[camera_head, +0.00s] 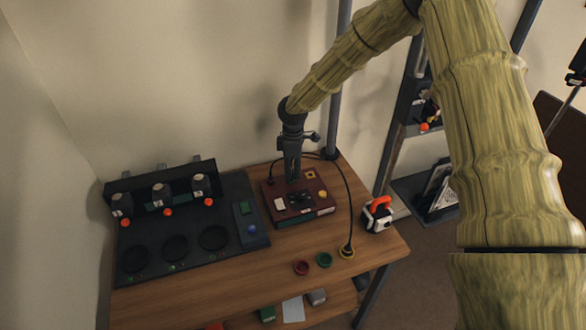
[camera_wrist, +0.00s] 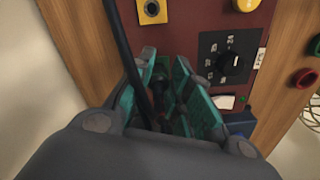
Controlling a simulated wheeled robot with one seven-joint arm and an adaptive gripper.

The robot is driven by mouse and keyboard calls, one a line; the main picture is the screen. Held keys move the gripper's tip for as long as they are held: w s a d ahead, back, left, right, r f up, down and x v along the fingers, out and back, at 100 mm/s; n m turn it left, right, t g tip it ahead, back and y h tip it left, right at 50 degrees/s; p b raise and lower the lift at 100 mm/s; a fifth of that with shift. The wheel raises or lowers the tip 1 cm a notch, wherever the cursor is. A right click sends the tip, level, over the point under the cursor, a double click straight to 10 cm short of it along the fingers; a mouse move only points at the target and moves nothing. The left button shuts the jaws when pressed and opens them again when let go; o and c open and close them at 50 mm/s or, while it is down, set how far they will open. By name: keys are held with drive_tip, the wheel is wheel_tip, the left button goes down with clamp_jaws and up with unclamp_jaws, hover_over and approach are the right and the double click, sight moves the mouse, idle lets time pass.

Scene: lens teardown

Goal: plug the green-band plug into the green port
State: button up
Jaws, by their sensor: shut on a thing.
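My gripper (camera_wrist: 172,100) is over the dark red box (camera_head: 322,208), its fingers shut on a dark, plug-like thing mostly hidden between the teal pads. I cannot make out a green band on it. A black cable (camera_wrist: 122,40) runs down to the fingers in the wrist view. On the box, a yellow square with a dark round hole (camera_wrist: 152,10) shows beside the gripper.
A red ring (camera_head: 302,268) and a yellow ring (camera_head: 347,252) flank the green ring; the cable reaches the yellow one. The box carries a dial (camera_wrist: 231,62) and a yellow knob (camera_wrist: 246,4). A dark rack (camera_head: 190,255) stands left; a white-and-orange object (camera_head: 376,218) sits right.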

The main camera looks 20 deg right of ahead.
drive_tip(key=shift+f, duration=0.5)
drive_tip(key=o, duration=0.9)
drive_tip(key=shift+o, duration=0.2)
wheel_tip(320, 180, up, 8)
drive_tip(key=shift+f, duration=0.2)
drive_tip(key=shift+w+r, duration=0.1)
drive_tip(key=shift+r, duration=0.15)
drive_tip(key=shift+r, duration=0.2)
drive_tip(key=shift+f, duration=0.1)
